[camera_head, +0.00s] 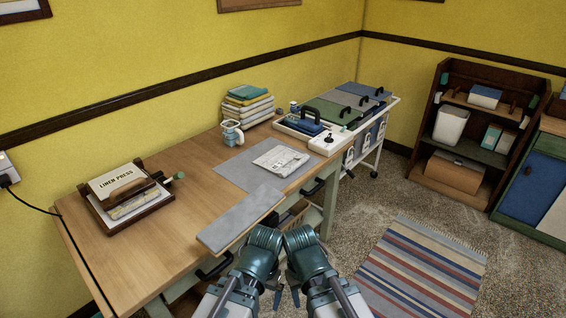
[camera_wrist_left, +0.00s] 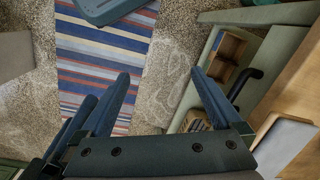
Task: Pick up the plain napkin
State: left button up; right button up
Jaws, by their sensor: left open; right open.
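I cannot tell for certain which cloth is the plain napkin. A folded stack of linens (camera_head: 247,106) stands at the back of the wooden table, with green, yellow and pale layers. A printed pale cloth or paper (camera_head: 281,160) lies on a flat grey mat (camera_head: 236,168). My left gripper (camera_wrist_left: 160,80) is open and empty in the left wrist view, over the floor beside the table. In the head view, my left gripper (camera_head: 277,297) and right gripper (camera_head: 294,296) hang close together in front of the table, mostly hidden by the wrists. The right one is open.
A grey board (camera_head: 240,218) lies along the table's front edge. A linen press box (camera_head: 124,190) stands at the left and a mug (camera_head: 232,133) near the stack. A striped rug (camera_head: 420,265) covers the floor at right.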

aim_at(281, 161)
jog(key=i+l, duration=2.15)
jog(key=l, duration=0.25)
jog(key=i+l+u, duration=0.1)
jog(key=u, duration=0.2)
jog(key=l+u, duration=0.1)
jog(key=u, duration=1.75)
jog(key=i+l, duration=0.05)
jog(key=l, duration=0.05)
